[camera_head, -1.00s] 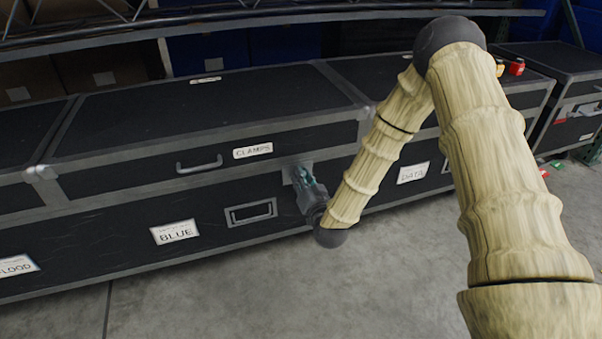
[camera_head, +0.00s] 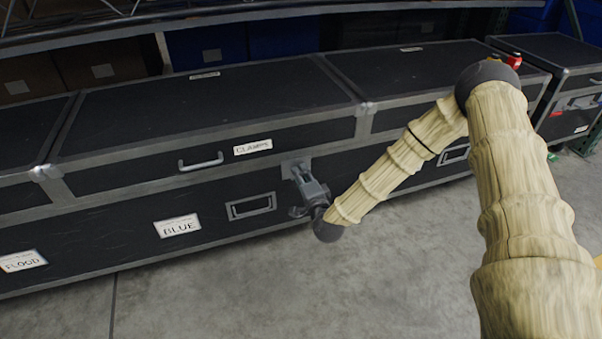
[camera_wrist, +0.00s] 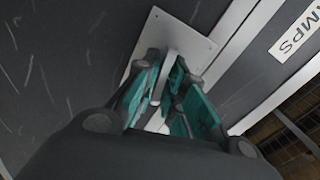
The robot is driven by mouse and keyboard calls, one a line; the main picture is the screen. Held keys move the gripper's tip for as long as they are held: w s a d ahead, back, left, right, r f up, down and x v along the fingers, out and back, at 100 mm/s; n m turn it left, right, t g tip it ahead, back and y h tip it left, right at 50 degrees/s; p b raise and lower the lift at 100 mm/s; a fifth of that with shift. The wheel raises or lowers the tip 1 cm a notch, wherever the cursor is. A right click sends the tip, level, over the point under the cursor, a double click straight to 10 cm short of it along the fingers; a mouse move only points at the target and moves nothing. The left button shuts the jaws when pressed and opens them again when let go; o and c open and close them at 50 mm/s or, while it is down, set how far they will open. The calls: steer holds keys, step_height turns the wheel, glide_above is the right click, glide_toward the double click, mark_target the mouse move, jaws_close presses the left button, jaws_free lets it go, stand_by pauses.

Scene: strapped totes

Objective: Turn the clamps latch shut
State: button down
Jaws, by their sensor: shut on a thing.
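The black tote (camera_head: 110,218) with grey metal edging carries the CLAMPS label (camera_head: 253,147) on its lid front, and its lid is down. The label also shows in part in the wrist view (camera_wrist: 296,36). The latch (camera_head: 290,166) sits on the front, right of and below that label. In the wrist view its pale square plate (camera_wrist: 200,46) looks turned at an angle, with a thin lever (camera_wrist: 163,78) standing out from it. My gripper (camera_head: 308,184) is at the latch, its teal pads (camera_wrist: 168,90) shut around the lever. The gripper body hides the lever's lower end.
A grey lid handle (camera_head: 200,162) and a recessed handle (camera_head: 251,207) lie left of the latch. BLUE (camera_head: 178,226) and FLOOD (camera_head: 22,261) labels are on the front. Another black case (camera_head: 568,95) stands at right. Grey floor in front is clear; a shelf is behind.

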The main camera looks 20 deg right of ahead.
steer(key=shift+f+m, duration=0.15)
steer(key=shift+m, duration=0.95)
steer(key=c, duration=1.6)
jaws_free()
steer(key=s, duration=1.2)
steer(key=shift+d, duration=0.25)
